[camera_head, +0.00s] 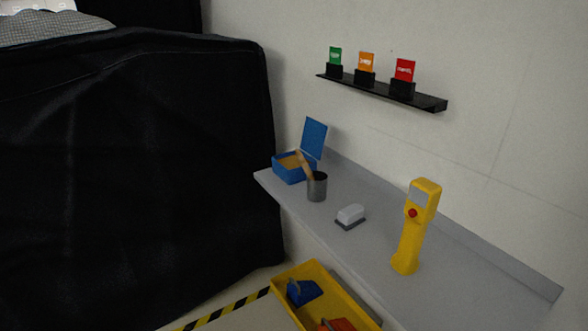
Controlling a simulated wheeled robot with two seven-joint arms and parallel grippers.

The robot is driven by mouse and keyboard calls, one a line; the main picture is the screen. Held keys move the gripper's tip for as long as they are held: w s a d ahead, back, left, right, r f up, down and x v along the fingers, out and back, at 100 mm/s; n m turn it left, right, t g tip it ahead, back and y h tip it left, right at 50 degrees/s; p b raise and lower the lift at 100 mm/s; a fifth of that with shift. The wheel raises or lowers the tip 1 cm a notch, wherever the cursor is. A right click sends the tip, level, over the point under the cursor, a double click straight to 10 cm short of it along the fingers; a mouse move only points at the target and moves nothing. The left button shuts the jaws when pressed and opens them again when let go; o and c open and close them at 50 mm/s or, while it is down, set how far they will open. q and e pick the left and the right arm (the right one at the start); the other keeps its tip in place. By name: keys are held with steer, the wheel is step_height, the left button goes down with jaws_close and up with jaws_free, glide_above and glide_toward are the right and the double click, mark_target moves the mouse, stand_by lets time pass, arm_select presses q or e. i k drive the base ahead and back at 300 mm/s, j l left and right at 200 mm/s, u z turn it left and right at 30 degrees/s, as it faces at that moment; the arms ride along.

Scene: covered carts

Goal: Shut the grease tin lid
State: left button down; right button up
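The grease tin (288,173) is a small blue box at the far left end of the grey bench, with yellowish-brown grease showing inside. Its blue lid (314,138) stands up open at the back edge, leaning slightly away from the tin. A dark grey cup (317,188) stands right in front of the tin's right side. A brown wooden handle (304,165) sticks up from the cup and crosses in front of the tin. Neither of my grippers shows in the head view.
On the grey bench (450,285) are a white-and-grey brush or block (350,216) and a tall yellow handheld device (414,230) with a red button. A wall shelf (425,101) holds green, orange and red cards. A yellow crate (282,287) sits below. A black-covered cart (130,180) fills the left.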

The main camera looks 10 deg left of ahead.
mark_target(314, 132)
steer(key=i+j, duration=0.2)
steer(key=j, duration=0.15)
steer(key=i+j, duration=0.2)
steer(key=j, duration=0.2)
steer(key=i+j, duration=0.2)
steer(key=j, duration=0.15)
steer(key=i+j, duration=0.2)
steer(key=j, duration=0.15)
steer(key=i+j, duration=0.2)
steer(key=j, duration=0.15)
steer(key=i, duration=0.9)
